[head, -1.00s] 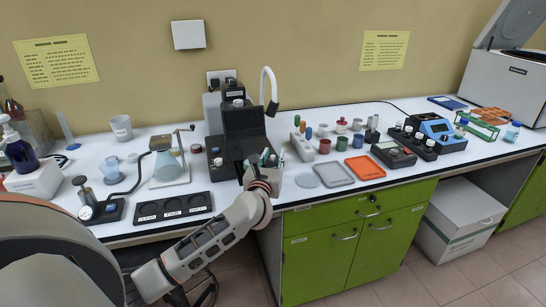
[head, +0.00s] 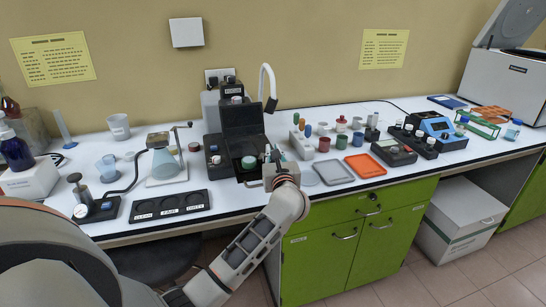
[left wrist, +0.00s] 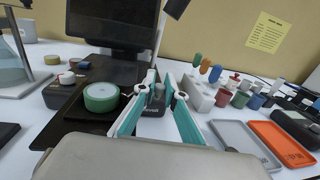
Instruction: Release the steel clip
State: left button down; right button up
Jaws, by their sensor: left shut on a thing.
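My left gripper (head: 274,157) is at the right side of the black instrument's stage (head: 236,168). My right gripper is not in view.
Grey tray (head: 333,172) and orange tray (head: 365,165) lie right of the gripper. A white rack with coloured pegs (head: 301,141) stands behind them. A black three-place holder (head: 170,206) lies to the left. The bench's front edge is close below the gripper.

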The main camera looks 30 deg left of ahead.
pick_arm(q)
jog(key=shift+w+f+n+g+y+b, duration=0.15)
jog(key=shift+n+g+y+b, duration=0.25)
jog(key=shift+g+y, duration=0.05)
jog(key=shift+w+f+n+g+y+b, duration=0.1)
jog(key=shift+w+n+g+y+b, duration=0.05)
jog(key=shift+n+g+y+b, duration=0.3)
jog(key=shift+a+r+n+g+y, duration=0.1)
jog(key=shift+r+n+g+y, duration=0.05)
jog(key=shift+n+g+y, duration=0.2)
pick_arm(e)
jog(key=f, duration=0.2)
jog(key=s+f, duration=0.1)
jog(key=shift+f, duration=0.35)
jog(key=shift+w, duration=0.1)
pick_arm(q)
jog(key=shift+r, duration=0.1)
jog(key=c, duration=2.1)
grip_release()
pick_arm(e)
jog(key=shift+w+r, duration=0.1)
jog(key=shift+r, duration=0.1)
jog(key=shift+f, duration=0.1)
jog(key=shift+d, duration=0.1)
